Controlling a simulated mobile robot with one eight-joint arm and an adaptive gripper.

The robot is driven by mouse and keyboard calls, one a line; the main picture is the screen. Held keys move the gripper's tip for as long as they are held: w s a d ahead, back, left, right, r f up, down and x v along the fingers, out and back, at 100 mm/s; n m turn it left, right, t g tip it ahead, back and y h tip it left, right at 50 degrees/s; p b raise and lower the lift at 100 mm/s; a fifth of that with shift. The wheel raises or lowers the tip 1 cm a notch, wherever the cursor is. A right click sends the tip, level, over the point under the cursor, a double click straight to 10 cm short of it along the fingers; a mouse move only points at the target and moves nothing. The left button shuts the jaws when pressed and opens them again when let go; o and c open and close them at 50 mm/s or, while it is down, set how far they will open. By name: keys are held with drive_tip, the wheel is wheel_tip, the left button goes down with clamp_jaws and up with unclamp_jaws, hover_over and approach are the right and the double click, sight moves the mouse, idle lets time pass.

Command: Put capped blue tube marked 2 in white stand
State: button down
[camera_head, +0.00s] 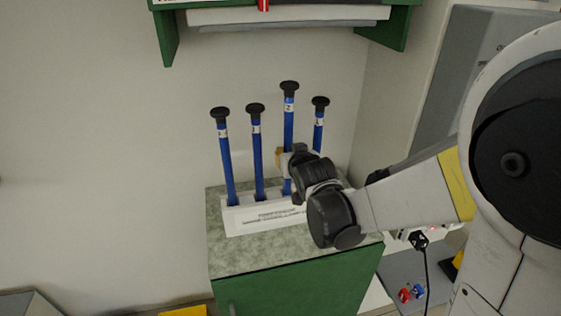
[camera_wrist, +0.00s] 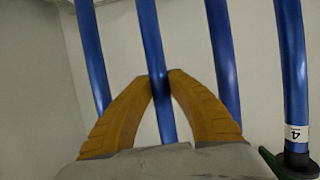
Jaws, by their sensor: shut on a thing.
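The tube marked 2 (camera_head: 289,120) is blue with a black cap. It stands upright in the head view, third from the left, with its cap higher than the others. My gripper (camera_head: 284,161) is shut on its lower part. In the wrist view the yellow fingertips (camera_wrist: 161,76) close around the blue tube (camera_wrist: 163,110). The white stand (camera_head: 262,216) sits on a cabinet top below. The held tube's lower end is near the stand; I cannot tell whether it is inside, as my gripper partly hides that area.
Blue capped tubes stand at left (camera_head: 227,160), centre-left (camera_head: 257,160) and right (camera_head: 318,138) of the held one, close by. In the wrist view, one tube is marked 4 (camera_wrist: 292,80). The green cabinet (camera_head: 290,285) has a speckled top. A green shelf (camera_head: 168,40) hangs above.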

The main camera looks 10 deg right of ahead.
wheel_tip(320, 180, down, 5)
drive_tip(key=shift+w+r+b, duration=0.1)
drive_tip(key=shift+w+b, duration=0.05)
drive_tip(key=shift+b, duration=0.9)
drive_tip(key=c, duration=1.4)
unclamp_jaws()
drive_tip(key=shift+o, duration=0.2)
